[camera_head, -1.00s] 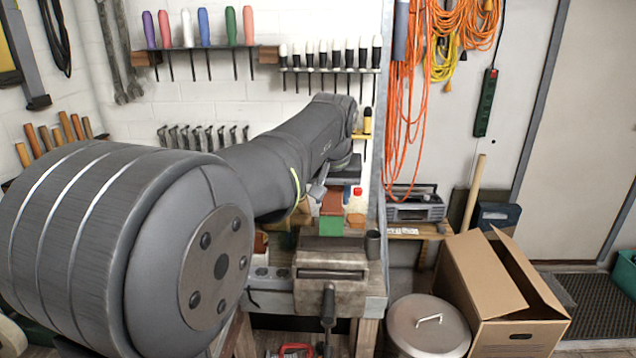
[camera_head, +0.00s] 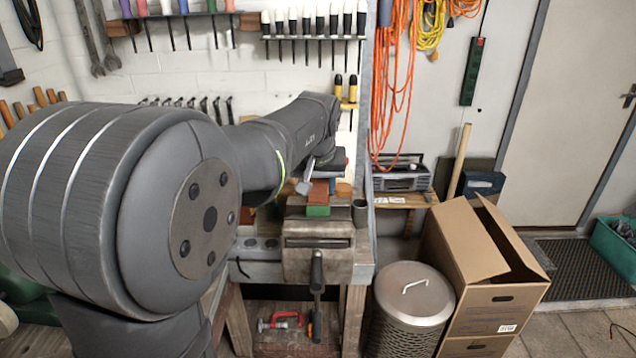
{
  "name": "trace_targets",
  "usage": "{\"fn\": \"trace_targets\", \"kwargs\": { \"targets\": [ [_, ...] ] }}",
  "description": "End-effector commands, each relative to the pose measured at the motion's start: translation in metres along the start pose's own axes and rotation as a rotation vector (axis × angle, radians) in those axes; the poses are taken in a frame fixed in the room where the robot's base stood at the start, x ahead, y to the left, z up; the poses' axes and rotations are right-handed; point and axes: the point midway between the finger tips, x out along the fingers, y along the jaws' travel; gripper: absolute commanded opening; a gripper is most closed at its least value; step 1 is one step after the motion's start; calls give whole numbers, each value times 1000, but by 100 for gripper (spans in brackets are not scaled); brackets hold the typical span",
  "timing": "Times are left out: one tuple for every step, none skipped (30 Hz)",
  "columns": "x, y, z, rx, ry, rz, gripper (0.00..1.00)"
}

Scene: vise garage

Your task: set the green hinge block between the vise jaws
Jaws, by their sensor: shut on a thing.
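The vise (camera_head: 318,262) stands at the front edge of the workbench, its handle hanging down at the front. The green hinge block (camera_head: 318,211) shows as a small green face just above and behind the vise's front jaw; its lower part is hidden by the jaw. A reddish-brown surface (camera_head: 318,191) shows right above the green. My gripper (camera_head: 318,184) points down over the vise from behind my arm, shut on the green block. The fingertips are mostly hidden. I cannot tell whether the block touches either jaw.
A dark cup (camera_head: 360,213) stands right of the vise. My arm covers much of the bench's left side. A lidded metal bin (camera_head: 414,292) and an open cardboard box (camera_head: 480,262) stand on the floor at right. A red clamp (camera_head: 283,321) lies on the lower shelf.

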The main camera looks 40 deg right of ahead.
Motion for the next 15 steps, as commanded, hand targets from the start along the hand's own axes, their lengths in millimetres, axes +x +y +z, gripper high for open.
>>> {"fn": "trace_targets", "kwargs": {
  "targets": [
    [0,0,0,0,1,0,0],
    [0,0,0,0,1,0,0],
    [0,0,0,0,1,0,0],
    [0,0,0,0,1,0,0],
    [0,0,0,0,1,0,0],
    [0,0,0,0,1,0,45],
    [0,0,0,0,1,0,51],
    [0,0,0,0,1,0,57],
    [0,0,0,0,1,0,65],
    [0,0,0,0,0,0,68],
    [0,0,0,0,0,0,68],
    [0,0,0,0,0,0,68],
    [0,0,0,0,0,0,68],
    [0,0,0,0,0,0,68],
    [0,0,0,0,0,0,68]
  ]
}}
